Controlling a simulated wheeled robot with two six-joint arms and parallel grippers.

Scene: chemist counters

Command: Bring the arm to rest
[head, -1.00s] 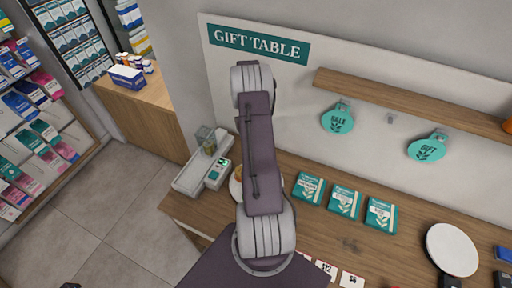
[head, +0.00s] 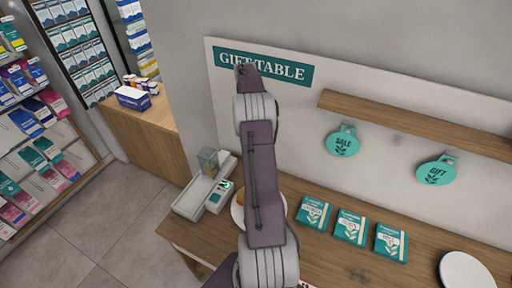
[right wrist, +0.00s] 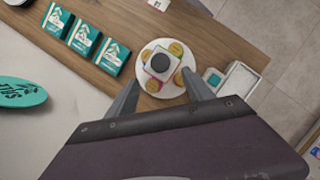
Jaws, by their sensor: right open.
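My right arm rises through the middle of the head view in front of the gift table, and its gripper cannot be made out there. In the right wrist view my right gripper (right wrist: 160,78) is open, with nothing held between its two fingers. Beyond the fingers, a white plate (right wrist: 147,82) lies on the table with several round golden pieces and a dark-topped item on it. In the head view this plate (head: 237,217) is partly hidden by my arm. My left gripper is not in view.
Three teal boxes (head: 350,228) stand on the wooden gift table (head: 325,262). A grey tray with a small device (head: 196,200) sits at its left end. A wooden shelf (head: 420,124) and two teal tags (head: 344,141) are on the wall behind. Floor is clear at left.

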